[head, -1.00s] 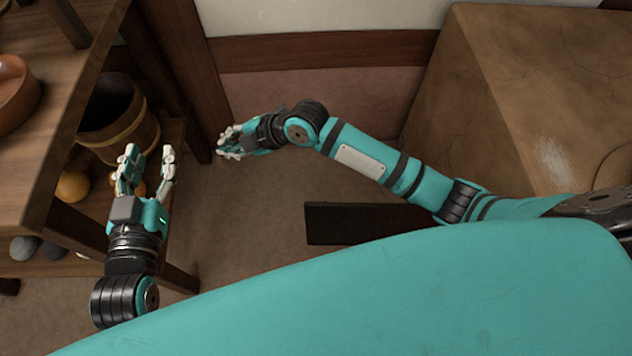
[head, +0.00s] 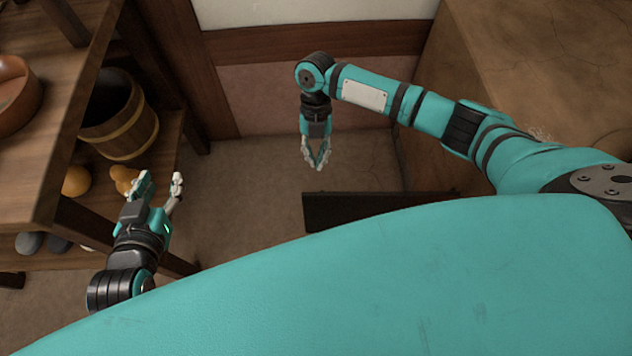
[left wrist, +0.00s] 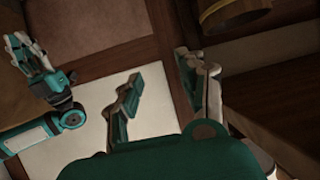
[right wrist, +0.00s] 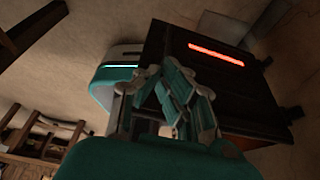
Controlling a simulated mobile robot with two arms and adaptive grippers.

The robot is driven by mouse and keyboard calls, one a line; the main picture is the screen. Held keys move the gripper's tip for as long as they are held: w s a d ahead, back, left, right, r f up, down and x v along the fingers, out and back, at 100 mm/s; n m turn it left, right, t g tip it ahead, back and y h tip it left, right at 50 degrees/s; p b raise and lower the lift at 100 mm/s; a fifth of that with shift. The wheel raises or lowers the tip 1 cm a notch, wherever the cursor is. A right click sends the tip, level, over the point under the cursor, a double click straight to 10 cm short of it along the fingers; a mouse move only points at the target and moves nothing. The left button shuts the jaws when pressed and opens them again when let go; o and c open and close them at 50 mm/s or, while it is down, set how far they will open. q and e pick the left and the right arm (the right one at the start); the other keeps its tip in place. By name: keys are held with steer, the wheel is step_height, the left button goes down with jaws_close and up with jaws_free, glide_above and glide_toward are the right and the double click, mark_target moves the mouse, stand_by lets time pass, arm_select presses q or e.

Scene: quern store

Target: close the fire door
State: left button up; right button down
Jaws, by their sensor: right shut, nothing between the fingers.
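A dark panel with a glowing red slot, which looks like the fire door (right wrist: 180,72), fills the upper right of the right wrist view. In the head view, a dark panel (head: 375,207), apparently the same door, stands out from the brown clay block at the right; my body hides its lower part. My right gripper (head: 318,164) is shut and empty, pointing down beyond the panel's left end and apart from it in the picture. It also shows in the right wrist view (right wrist: 178,90). My left gripper (head: 160,187) is open and empty beside the wooden shelf.
The brown clay block (head: 545,75) stands at the right. The wooden shelf (head: 45,130) at the left holds a bowl (head: 15,95), a banded bucket (head: 125,130) and yellow round things (head: 75,181). Bare floor (head: 245,190) lies between shelf and panel.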

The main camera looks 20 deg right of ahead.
arm_select(q)
steer(key=r+t, duration=0.1)
steer(key=w+r+t, duration=0.1)
steer(key=r, duration=0.1)
steer(key=w+d+r, duration=0.1)
steer(key=shift+r+t+h+b, duration=0.25)
steer(key=shift+t+h+b, duration=0.15)
arm_select(e)
steer(key=s+a+f, duration=0.2)
steer(key=s+f, duration=0.1)
steer(key=s, duration=0.2)
steer(key=shift+f, duration=0.1)
